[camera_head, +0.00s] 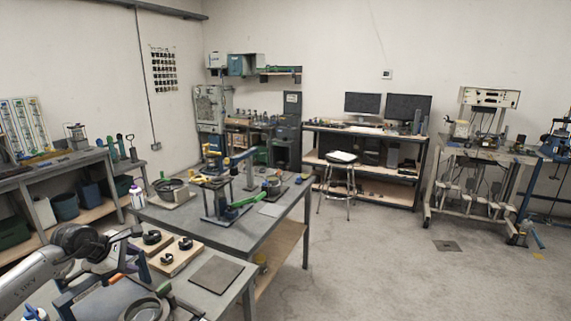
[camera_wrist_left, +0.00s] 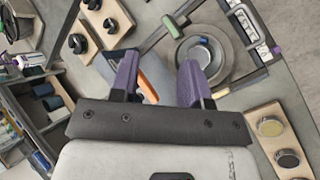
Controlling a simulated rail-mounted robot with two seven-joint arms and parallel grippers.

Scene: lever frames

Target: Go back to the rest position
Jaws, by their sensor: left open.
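My left arm (camera_head: 38,278) comes in from the lower left in the head view, over the near end of the workbench. Its fingers are hard to make out there. In the left wrist view my left gripper (camera_wrist_left: 158,82) shows two purple fingers standing apart, with nothing held between them. A lever frame and a round grey dish (camera_wrist_left: 200,60) lie beyond the fingertips. An orange and blue-grey part (camera_wrist_left: 150,74) shows between the fingers, and I cannot tell how far below it is. My right gripper is not in view.
The grey workbench (camera_head: 222,236) holds lever frames, one with a green handle (camera_head: 246,200), and wooden blocks with black knobs (camera_head: 176,257). A flat dark plate (camera_head: 216,274) lies near its front edge. A stool (camera_head: 340,180) stands behind. The floor at right is open.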

